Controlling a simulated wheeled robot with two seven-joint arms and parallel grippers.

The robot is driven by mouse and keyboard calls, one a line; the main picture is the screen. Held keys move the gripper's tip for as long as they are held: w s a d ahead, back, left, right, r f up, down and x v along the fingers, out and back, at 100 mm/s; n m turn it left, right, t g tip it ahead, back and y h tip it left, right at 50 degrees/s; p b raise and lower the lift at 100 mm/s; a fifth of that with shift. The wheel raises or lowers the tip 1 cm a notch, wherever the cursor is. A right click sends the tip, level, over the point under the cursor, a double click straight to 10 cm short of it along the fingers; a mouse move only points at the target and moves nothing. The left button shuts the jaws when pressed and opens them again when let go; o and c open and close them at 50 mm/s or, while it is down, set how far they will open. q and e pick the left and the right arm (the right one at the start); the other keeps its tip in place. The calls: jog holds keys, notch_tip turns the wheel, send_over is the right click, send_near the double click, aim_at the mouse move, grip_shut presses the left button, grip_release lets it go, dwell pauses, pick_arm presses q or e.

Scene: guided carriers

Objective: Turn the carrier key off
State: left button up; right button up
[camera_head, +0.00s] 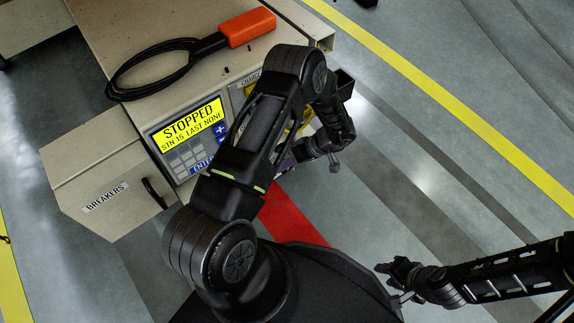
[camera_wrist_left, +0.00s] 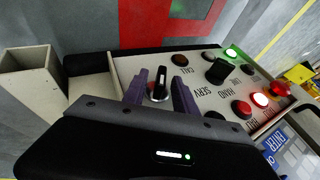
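The carrier key (camera_wrist_left: 159,82) is a black switch handle on a round silver base, on the pale control panel in the left wrist view. My left gripper (camera_wrist_left: 161,84) has its two purple fingers apart, one on each side of the key. Gaps seem to show between the fingers and the key; contact is unclear. In the head view my left gripper (camera_head: 287,161) is at the panel's lower edge, and my arm hides the key. My right gripper (camera_head: 388,273) hangs over the floor at lower right, away from the carrier; its fingers are too dark to judge.
The panel has a black selector knob (camera_wrist_left: 221,71), a lit green lamp (camera_wrist_left: 231,53) and a red button (camera_wrist_left: 241,109). The display (camera_head: 192,124) reads STOPPED. A breakers box (camera_head: 105,196) juts out left. An orange handset (camera_head: 250,28) with black cable lies on top.

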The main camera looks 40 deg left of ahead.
pick_arm(q)
jog(key=shift+c, duration=0.5)
grip_shut()
jog(key=shift+r, duration=0.1)
